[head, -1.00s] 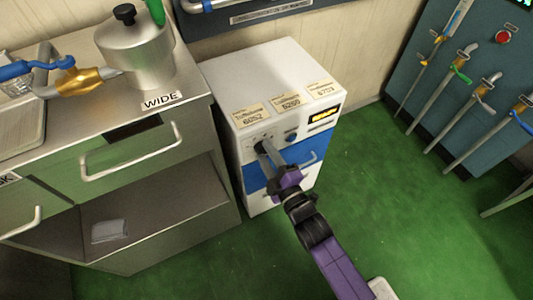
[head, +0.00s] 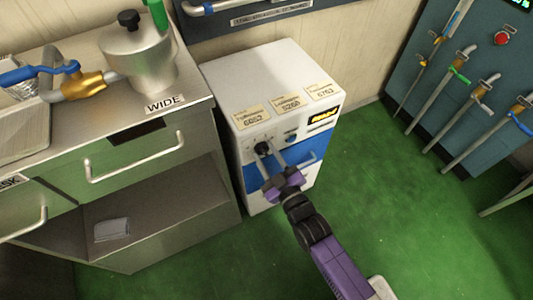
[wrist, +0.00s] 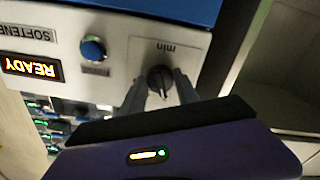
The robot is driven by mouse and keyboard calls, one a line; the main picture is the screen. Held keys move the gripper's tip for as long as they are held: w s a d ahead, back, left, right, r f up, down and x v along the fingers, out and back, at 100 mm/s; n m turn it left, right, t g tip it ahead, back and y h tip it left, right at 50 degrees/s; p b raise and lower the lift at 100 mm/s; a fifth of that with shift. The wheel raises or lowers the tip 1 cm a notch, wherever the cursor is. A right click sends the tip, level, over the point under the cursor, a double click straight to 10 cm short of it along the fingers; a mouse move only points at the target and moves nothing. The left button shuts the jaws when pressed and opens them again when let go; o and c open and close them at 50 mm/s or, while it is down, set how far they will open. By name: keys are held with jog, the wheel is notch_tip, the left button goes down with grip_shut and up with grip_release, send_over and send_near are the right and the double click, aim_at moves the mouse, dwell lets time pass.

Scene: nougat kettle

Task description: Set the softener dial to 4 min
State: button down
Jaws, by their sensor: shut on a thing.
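The softener (head: 272,82) is a white cabinet with a blue band, standing on the floor beside the metal counter. Its black dial (head: 263,148) is on the front face, and it also shows in the wrist view (wrist: 160,79), where an upside-down "min" label is beside it. My gripper (head: 266,154) reaches the front panel with one finger on each side of the dial. The fingers (wrist: 158,88) are shut on the dial in the wrist view. The dial's pointer and minute marks are too small to read.
A blue button (wrist: 93,48) and a lit READY display (wrist: 33,67) are near the dial. The metal counter (head: 190,95) with a kettle (head: 140,55) stands left. Green floor (head: 400,200) is clear at right.

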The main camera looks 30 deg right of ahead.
jog(key=m, duration=0.4)
jog(key=shift+m, duration=0.4)
jog(key=m, duration=0.4)
jog(key=shift+f, duration=0.1)
jog(key=shift+m, duration=0.3)
jog(key=c, duration=0.9)
grip_release()
jog(key=shift+s, duration=0.1)
jog(key=s, duration=0.7)
jog(key=shift+s+p, duration=0.3)
jog(key=shift+p, duration=0.1)
